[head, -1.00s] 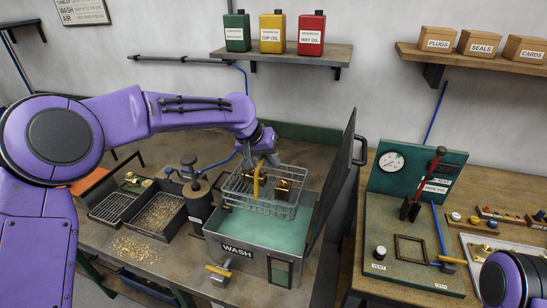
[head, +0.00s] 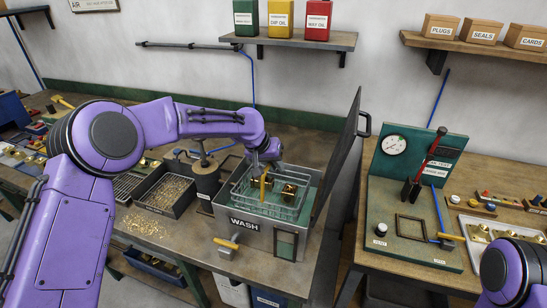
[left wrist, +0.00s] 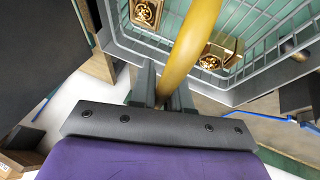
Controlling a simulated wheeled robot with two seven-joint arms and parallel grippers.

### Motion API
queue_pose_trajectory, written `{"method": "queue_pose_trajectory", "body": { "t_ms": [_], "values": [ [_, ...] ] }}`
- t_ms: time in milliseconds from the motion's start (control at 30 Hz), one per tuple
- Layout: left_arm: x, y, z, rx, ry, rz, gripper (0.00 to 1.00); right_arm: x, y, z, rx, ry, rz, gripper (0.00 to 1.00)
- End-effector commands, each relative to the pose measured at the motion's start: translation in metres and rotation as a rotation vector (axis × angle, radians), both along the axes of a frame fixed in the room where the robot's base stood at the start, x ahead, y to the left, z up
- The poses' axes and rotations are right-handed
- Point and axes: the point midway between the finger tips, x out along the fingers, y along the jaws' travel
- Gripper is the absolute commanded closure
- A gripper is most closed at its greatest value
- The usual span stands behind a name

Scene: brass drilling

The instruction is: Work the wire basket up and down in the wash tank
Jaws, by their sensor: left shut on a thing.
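The wash tank (head: 244,227) is a grey metal box marked WASH, with its lid standing open on the right. The wire basket (head: 254,205) is down inside the tank, its rim near the tank's top edge. Brass parts (head: 288,191) sit in the basket; they also show in the left wrist view (left wrist: 146,12). My left gripper (head: 265,172) is shut on the basket's yellow handle (left wrist: 189,45), above the basket. The liquid level around the basket is hard to make out. My right arm shows only as a purple link at the lower right; its gripper is out of view.
The open lid (head: 338,150) stands tall at the tank's right. A tray of brass chips (head: 166,190) and a dark canister (head: 205,177) are at its left. A green test stand (head: 420,165) is on the right bench. A shelf with oil cans (head: 278,20) hangs above.

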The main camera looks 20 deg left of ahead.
Motion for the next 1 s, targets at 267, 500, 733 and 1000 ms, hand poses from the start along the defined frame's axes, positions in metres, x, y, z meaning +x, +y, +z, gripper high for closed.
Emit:
{"method": "queue_pose_trajectory", "body": {
  "t_ms": [267, 500, 733, 1000],
  "values": [
    [-0.004, 0.000, -0.020, -0.003, -0.014, 0.002, 1.00, -0.001, 0.000, -0.011, 0.000, 0.001, 0.001, 0.57],
    [0.002, 0.000, -0.047, -0.003, -0.010, 0.003, 1.00, -0.001, 0.000, -0.020, 0.000, 0.002, 0.000, 0.57],
    [0.002, 0.000, -0.070, -0.003, -0.009, 0.003, 1.00, -0.001, 0.000, -0.030, 0.001, 0.001, 0.000, 0.57],
    [0.002, 0.000, -0.095, -0.002, -0.010, 0.002, 1.00, -0.001, 0.000, -0.041, 0.000, 0.002, 0.000, 0.57]
  ]
}}
